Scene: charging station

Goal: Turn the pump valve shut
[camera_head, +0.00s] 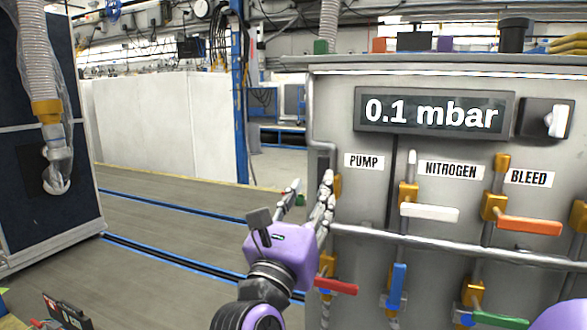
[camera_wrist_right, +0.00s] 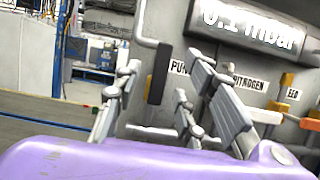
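The brass body of the pump valve (camera_head: 337,187) shows on the grey panel, below and left of the PUMP label (camera_head: 363,161). Its handle is hidden behind my fingers in the head view. In the right wrist view, a dark upright handle (camera_wrist_right: 158,72) stands left of the PUMP label, in the gap between my spread fingers. I cannot tell whether the fingers touch it. My purple right gripper (camera_head: 308,198) is open at the panel's left edge, its fingers pointing up at the valve; it also shows in the right wrist view (camera_wrist_right: 168,92). My left gripper is not in view.
The display (camera_head: 430,112) reads 0.1 mbar. To the right are a white handle (camera_head: 430,212) and an orange handle (camera_head: 530,225). A grey rail (camera_head: 450,245) crosses the panel. Below it are red (camera_head: 336,286), blue (camera_head: 398,285) and green (camera_head: 500,319) handles.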

